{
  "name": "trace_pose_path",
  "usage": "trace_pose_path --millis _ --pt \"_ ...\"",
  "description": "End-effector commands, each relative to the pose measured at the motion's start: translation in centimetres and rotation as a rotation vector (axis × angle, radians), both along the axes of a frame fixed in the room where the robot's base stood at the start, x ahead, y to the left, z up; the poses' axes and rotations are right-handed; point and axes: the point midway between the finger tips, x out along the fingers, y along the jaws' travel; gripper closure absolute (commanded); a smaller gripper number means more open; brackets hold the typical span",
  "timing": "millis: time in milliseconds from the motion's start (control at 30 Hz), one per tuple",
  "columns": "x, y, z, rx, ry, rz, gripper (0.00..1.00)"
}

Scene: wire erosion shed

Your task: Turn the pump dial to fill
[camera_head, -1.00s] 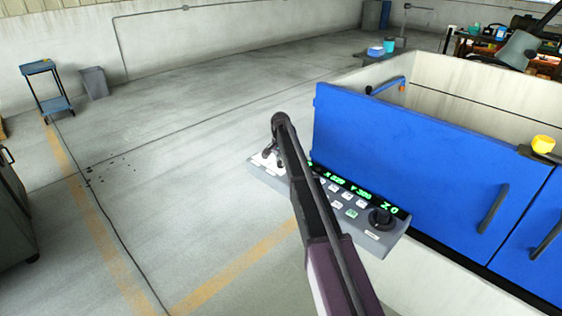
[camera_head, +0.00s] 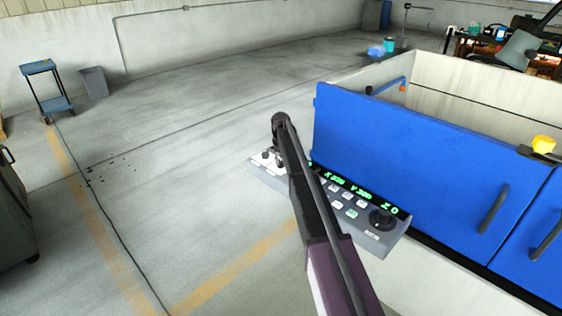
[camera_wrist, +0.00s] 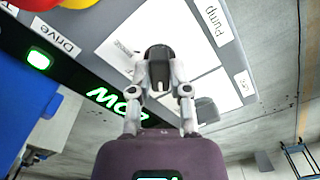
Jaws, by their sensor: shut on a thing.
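The grey control panel (camera_head: 262,174) sticks out beside the blue machine doors. In the wrist view, a black dial (camera_wrist: 158,54) stands on a white plate near the "Pump" label (camera_wrist: 213,20). My gripper (camera_wrist: 160,76) is shut on this dial, one finger on each side. A smaller label (camera_wrist: 244,83) lies to the right, too small to read surely. In the head view, my gripper (camera_head: 268,158) is at the panel's left end; my arm hides much of it and the dial.
The panel also has a green display (camera_head: 348,188), several buttons and a black knob (camera_head: 382,219) at its right end. A blue door (camera_head: 415,170) rises close behind. Floor left of the panel is clear.

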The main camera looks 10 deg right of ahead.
Motion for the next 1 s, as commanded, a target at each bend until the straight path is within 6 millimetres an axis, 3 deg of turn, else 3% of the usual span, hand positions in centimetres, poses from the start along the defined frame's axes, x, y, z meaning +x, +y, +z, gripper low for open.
trace_pose_path --millis 467,500,600,1000 --pt "-0.02 0.00 -0.02 0.001 0.000 0.023 1.00" --pt "-0.02 0.00 -0.02 0.000 0.000 0.023 0.70" --pt "-0.02 -0.01 -0.02 0.000 0.000 0.022 0.41" --pt "0.00 -0.06 0.00 0.000 0.000 0.018 0.41"
